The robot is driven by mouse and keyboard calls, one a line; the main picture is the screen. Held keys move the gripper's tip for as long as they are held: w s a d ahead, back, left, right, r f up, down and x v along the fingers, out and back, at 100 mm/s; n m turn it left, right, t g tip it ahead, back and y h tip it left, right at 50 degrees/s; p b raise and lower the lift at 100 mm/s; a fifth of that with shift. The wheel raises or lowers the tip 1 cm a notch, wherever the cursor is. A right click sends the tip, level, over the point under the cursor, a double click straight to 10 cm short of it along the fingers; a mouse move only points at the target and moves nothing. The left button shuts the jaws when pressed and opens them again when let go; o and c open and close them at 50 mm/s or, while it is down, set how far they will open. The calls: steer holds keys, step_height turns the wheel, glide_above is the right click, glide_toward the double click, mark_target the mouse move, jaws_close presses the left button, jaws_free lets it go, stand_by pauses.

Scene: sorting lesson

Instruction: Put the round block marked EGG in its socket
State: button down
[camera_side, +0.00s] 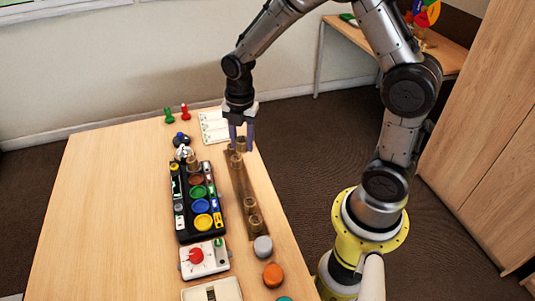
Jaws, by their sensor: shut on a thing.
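My gripper (241,134) points down at the far end of a brown wooden strip (239,184). Left of the strip lies a black tray (188,237) with brown, green, blue and yellow round places in a row. Another tan round block (193,162) stands at the tray's far end. No EGG mark is legible, so I cannot tell which block or socket bears it.
A white box with a red knob (195,256), a grey round piece (262,247) and an orange one (273,274) are near the front. Green (169,116) and red (185,112) pegs and a white card (213,128) are at the back. The table's left side is clear.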

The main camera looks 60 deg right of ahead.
steer(key=w+a+f, duration=0.1)
steer(key=w+a, duration=0.2)
steer(key=w, duration=0.6)
steer(key=n, duration=0.1)
glide_toward(196, 180)
steer(key=shift+w, duration=0.1)
steer(key=shift+f, duration=2.75)
steer(key=shift+f, duration=0.45)
steer(key=shift+r, duration=0.85)
stand_by(1.1)
steer(key=shift+f, duration=0.65)
stand_by(0.8)
